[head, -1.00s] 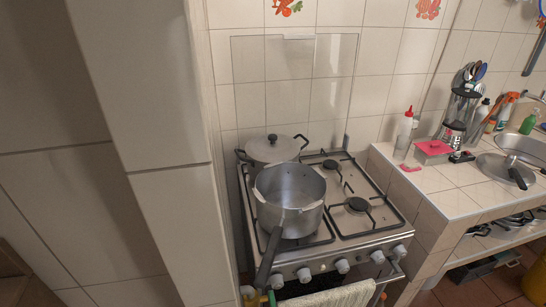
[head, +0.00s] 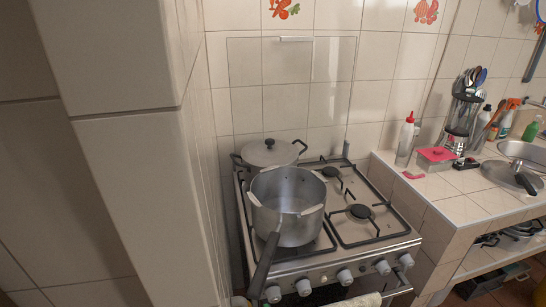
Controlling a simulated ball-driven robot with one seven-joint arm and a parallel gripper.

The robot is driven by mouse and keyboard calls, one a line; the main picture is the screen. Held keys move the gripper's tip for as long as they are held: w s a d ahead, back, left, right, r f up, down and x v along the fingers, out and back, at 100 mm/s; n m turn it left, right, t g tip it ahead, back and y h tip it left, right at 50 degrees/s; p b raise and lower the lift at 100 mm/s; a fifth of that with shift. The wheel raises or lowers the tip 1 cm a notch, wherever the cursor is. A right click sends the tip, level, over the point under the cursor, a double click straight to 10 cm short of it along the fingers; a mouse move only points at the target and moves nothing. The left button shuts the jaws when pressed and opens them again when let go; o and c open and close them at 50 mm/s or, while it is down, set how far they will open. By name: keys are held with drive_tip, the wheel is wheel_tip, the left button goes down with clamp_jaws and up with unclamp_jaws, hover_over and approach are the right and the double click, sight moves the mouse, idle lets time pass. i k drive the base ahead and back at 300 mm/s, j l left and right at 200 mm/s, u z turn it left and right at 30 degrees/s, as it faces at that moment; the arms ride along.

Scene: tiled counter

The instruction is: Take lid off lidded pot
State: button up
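The lidded pot (head: 270,155) stands on the back left burner of the stove in the head view. Its flat grey lid (head: 268,149) is on, with a dark round knob (head: 269,142) on top. A dark side handle shows at its right. An open saucepan (head: 289,211) with a long dark handle stands on the front left burner and hides the lower front of the lidded pot. My gripper does not show in the head view.
The stove (head: 385,246) has bare burners on its right side. A tiled wall column (head: 150,190) stands close on the left. The tiled counter (head: 440,184) at right holds a white bottle (head: 405,140), a red-lidded box (head: 436,157) and a utensil holder (head: 460,120).

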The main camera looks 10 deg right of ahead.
sight(267, 152)
drive_tip(key=i+l+z, duration=0.15)
drive_tip(key=i+l, duration=0.2)
drive_tip(key=i+l+z, duration=0.2)
drive_tip(key=i, duration=0.35)
drive_tip(key=i+l+z, duration=0.15)
drive_tip(key=i, duration=0.35)
drive_tip(key=l, duration=0.1)
